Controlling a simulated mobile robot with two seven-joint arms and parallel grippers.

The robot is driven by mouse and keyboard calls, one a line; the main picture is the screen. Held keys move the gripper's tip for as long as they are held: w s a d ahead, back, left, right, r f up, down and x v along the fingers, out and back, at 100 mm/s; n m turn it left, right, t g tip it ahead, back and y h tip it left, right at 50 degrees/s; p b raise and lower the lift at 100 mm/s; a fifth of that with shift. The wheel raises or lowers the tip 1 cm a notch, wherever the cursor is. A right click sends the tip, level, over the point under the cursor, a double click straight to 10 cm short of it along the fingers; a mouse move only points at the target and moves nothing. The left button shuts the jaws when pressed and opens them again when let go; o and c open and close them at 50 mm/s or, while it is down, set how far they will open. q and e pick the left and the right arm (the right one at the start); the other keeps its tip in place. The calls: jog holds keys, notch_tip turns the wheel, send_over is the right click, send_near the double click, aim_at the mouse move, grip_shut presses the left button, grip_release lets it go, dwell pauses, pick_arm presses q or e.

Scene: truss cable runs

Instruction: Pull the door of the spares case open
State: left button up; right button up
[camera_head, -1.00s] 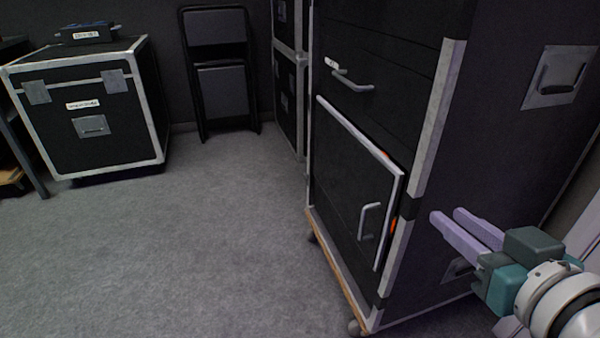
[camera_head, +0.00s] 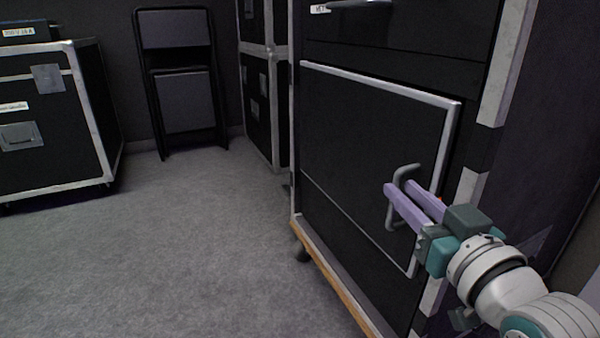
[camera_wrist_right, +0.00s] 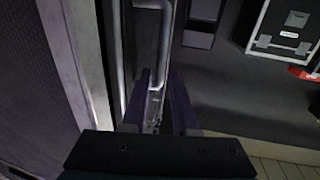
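The spares case is the tall black case with silver edging (camera_head: 497,75) at the right of the head view. Its black door (camera_head: 365,125) has a silver rim and seems to stand slightly out at its right edge, where a bit of orange-red shows. The grey bar handle (camera_head: 392,215) is near that edge; it also shows in the right wrist view (camera_wrist_right: 165,40). My right gripper (camera_head: 398,188) is at the handle, fingers apart. In the wrist view the bar appears between the fingertips (camera_wrist_right: 160,85); contact cannot be told. My left gripper is not in view.
A drawer with a handle (camera_head: 360,4) is above the door. The case stands on a wooden wheeled base (camera_head: 335,280). Another black case (camera_head: 60,115) is at the left, a folded chair (camera_head: 180,75) at the back wall. The grey floor (camera_head: 190,250) before the door is clear.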

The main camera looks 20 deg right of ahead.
jog(key=w+b, duration=0.1)
jog(key=w, duration=0.3)
jog(key=w+b, duration=0.1)
jog(key=w, duration=0.1)
jog(key=shift+d+b, duration=0.3)
jog(key=shift+d, duration=0.05)
grip_shut()
dwell(1.0)
